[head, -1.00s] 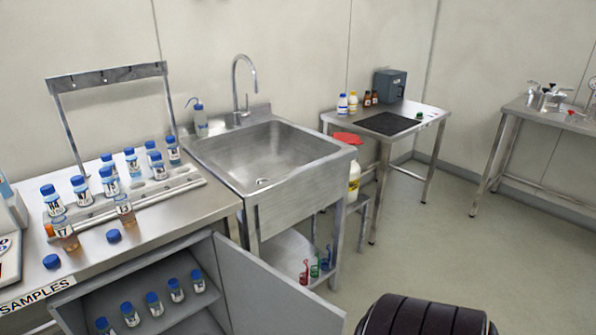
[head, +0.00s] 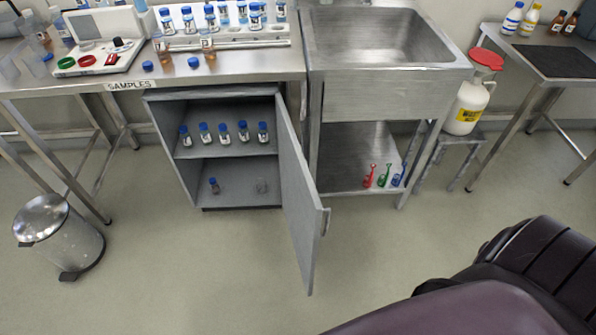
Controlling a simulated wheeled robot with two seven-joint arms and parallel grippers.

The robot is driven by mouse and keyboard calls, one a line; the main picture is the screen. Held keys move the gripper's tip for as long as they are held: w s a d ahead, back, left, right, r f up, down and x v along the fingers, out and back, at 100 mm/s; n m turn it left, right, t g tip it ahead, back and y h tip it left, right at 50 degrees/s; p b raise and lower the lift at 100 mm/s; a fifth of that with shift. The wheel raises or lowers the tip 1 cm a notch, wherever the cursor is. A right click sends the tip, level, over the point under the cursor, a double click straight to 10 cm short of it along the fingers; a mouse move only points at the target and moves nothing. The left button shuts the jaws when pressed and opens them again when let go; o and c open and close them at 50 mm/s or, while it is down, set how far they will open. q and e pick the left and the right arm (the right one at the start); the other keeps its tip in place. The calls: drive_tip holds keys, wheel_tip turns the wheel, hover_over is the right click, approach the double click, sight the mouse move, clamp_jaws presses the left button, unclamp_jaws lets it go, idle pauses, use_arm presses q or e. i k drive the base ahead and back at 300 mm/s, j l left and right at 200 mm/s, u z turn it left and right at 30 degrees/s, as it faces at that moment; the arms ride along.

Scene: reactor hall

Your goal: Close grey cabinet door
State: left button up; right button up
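The grey cabinet (head: 163,125) stands under the samples bench in the head view. Its door (head: 298,200) is hinged on the right side and swung wide open toward me, with a handle (head: 325,221) near its free edge. Inside, several blue-capped bottles (head: 224,133) stand on the upper shelf. Dark parts of my own arm show at the lower right, well apart from the door. Neither gripper is visible.
A pedal bin (head: 62,235) stands on the floor at left. The sink unit (head: 385,95) is right of the door, with coloured items (head: 384,176) on its lower shelf. A waste container (head: 470,100) sits on a stool. The floor before the cabinet is clear.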

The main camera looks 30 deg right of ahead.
sight(303, 207)
drive_tip(key=i+l, duration=0.15)
drive_tip(key=l, duration=0.3)
drive_tip(key=i+l+u, duration=0.1)
drive_tip(key=l, duration=0.4)
drive_tip(key=i+l, duration=0.1)
drive_tip(key=l, duration=0.35)
drive_tip(key=i+l, duration=0.15)
drive_tip(key=l, duration=0.35)
drive_tip(key=k+l+u, duration=0.35)
drive_tip(key=k+u, duration=0.2)
drive_tip(key=k, duration=0.15)
drive_tip(key=k+l+u, duration=0.3)
drive_tip(key=i+j, duration=0.05)
drive_tip(key=i, duration=0.05)
